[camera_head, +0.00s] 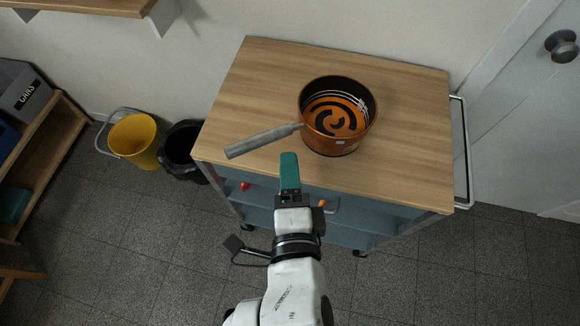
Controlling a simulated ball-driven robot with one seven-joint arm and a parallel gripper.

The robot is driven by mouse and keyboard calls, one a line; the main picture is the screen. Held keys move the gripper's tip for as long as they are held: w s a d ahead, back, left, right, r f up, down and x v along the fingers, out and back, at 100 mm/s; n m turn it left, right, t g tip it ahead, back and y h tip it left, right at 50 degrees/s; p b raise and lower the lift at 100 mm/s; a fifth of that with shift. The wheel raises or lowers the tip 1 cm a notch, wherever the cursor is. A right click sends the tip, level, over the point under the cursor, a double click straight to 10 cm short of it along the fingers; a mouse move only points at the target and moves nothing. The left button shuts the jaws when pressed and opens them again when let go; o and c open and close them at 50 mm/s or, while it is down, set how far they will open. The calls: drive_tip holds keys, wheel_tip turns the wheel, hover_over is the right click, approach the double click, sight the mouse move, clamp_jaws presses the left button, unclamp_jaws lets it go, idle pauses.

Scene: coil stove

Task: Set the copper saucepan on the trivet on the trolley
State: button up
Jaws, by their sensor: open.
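The copper saucepan (318,130) stands upright on the wooden top of the trolley (255,80), right of its middle. Its inside is orange with dark curved shapes, and its grey handle points left and slightly toward me. No trivet shows; I cannot tell whether one is hidden beneath the pan. My gripper (289,160) has teal fingers and is open, near the trolley's front edge. Its tips are just below the handle in the picture and appear apart from the pan. One finger hides the other.
A yellow bucket (134,140) and a black bin (181,148) stand left of the trolley. A shelf unit (55,150) is at far left, a door (535,120) at right. The trolley top's left part and front right corner are clear.

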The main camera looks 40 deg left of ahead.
drive_tip(key=shift+s+d+r, duration=0.1)
drive_tip(key=shift+s+d, duration=0.15)
drive_tip(key=shift+d, duration=0.1)
drive_tip(key=w+d+f+n+g+h, duration=0.1)
drive_tip(key=w+d+f+h, duration=0.25)
drive_tip(key=d, duration=0.45)
drive_tip(key=w+d+f+h, duration=0.2)
drive_tip(key=d+f+h, duration=0.15)
drive_tip(key=d, duration=0.45)
drive_tip(key=w+d+f+n+g+h, duration=0.1)
drive_tip(key=w+d+f+h, duration=0.1)
drive_tip(key=d+f, duration=0.4)
drive_tip(key=s+d+f+n+g+h, duration=0.1)
drive_tip(key=s+d+f+n+g, duration=0.1)
drive_tip(key=s+d, duration=0.5)
drive_tip(key=s+d+f+n+g+h, duration=0.2)
drive_tip(key=s+d+g, duration=0.3)
drive_tip(key=d, duration=0.8)
drive_tip(key=shift+s+d+f+n, duration=0.4)
drive_tip(key=shift+s+f+n, duration=0.45)
drive_tip(key=shift+s, duration=0.3)
